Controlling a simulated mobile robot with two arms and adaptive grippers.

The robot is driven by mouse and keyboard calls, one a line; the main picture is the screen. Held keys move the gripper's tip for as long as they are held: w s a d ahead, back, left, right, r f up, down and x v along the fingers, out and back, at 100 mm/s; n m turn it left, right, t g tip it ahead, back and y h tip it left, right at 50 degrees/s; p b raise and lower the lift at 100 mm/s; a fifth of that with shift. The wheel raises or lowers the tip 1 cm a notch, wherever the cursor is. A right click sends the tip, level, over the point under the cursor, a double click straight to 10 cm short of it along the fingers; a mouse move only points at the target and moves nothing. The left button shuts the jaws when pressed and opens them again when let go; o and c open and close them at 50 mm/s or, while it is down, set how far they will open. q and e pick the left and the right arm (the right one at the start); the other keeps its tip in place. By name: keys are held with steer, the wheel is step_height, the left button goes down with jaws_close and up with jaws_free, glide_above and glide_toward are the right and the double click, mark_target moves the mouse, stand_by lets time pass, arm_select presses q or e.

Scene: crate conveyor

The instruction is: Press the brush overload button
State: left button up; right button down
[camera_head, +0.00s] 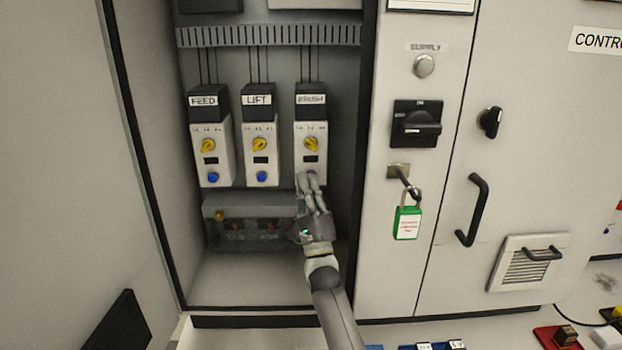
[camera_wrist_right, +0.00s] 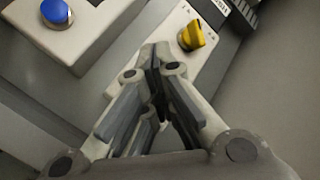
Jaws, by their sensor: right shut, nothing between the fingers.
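The brush overload unit (camera_head: 311,135) is the rightmost of three in the open cabinet, labelled BRUSH, with a yellow knob (camera_head: 310,143). The knob also shows in the right wrist view (camera_wrist_right: 191,36). My right gripper (camera_head: 310,178) is shut and empty, its fingertips at the lower front of the brush unit. The brush unit's blue button is mostly hidden behind the fingertips; I cannot tell whether they touch it. In the right wrist view the shut fingers (camera_wrist_right: 157,60) cover the area below the yellow knob. My left gripper is not in view.
The lift unit (camera_head: 261,130) with its blue button (camera_head: 262,177) is just left, and the feed unit (camera_head: 208,130) beyond it. A grey terminal box (camera_head: 240,205) sits below. A green padlock (camera_head: 407,222) hangs on the panel to the right.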

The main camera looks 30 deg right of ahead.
steer(key=shift+s+a, duration=0.1)
steer(key=shift+s+a+p, duration=0.35)
steer(key=shift+s+p, duration=0.1)
steer(key=shift+s, duration=0.15)
steer(key=s+a+p, duration=0.1)
steer(key=s, duration=0.2)
steer(key=s+a+p, duration=0.1)
steer(key=shift+s+a+p, duration=0.15)
steer(key=shift+a+p, duration=0.15)
steer(key=shift+p, duration=0.05)
stand_by(0.6)
